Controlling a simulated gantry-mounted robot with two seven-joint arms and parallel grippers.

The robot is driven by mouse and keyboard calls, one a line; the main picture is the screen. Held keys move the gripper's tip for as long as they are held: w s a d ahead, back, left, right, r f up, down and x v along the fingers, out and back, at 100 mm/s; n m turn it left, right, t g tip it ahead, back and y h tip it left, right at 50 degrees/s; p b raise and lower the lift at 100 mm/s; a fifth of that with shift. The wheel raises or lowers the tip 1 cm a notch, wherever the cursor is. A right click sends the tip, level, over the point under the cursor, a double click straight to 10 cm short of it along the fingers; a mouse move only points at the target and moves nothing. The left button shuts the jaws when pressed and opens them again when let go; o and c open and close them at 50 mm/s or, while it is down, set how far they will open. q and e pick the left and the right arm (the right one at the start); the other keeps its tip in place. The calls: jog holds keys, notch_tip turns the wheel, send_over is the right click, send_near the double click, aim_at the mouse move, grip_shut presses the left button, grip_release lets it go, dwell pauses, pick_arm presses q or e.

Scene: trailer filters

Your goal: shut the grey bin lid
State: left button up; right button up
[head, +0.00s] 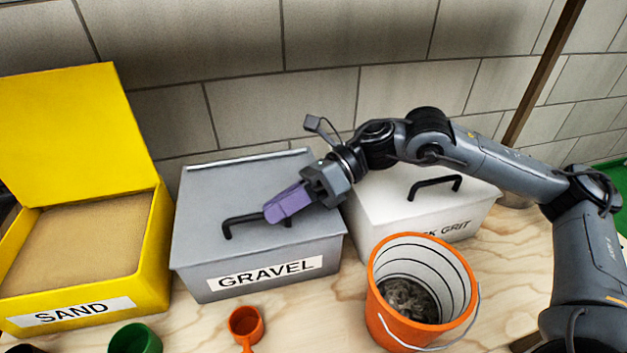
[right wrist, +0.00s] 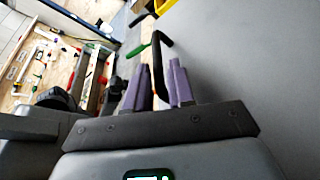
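The grey bin (head: 255,281), labelled GRAVEL, stands mid-left on the table in the head view. Its grey lid (head: 205,190) lies flat over the top and looks shut, with a black handle (head: 228,228) on it. My right gripper (head: 275,216) is low over the lid at the handle's right end. In the right wrist view its two purple fingers (right wrist: 157,85) stand apart, with the black handle (right wrist: 163,45) showing between them. I cannot tell whether they touch it. The grey lid surface (right wrist: 250,70) fills the right of that view. My left gripper is not in view.
An open yellow SAND bin (head: 155,245) stands left of the grey bin. A white grit bin (head: 385,215) with a closed lid stands close on its right. An orange bucket (head: 385,325) stands in front right. Orange (head: 246,325) and green (head: 135,338) scoops lie in front.

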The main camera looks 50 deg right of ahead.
jog(key=shift+p+v, duration=0.35)
jog(key=shift+v, duration=3.4)
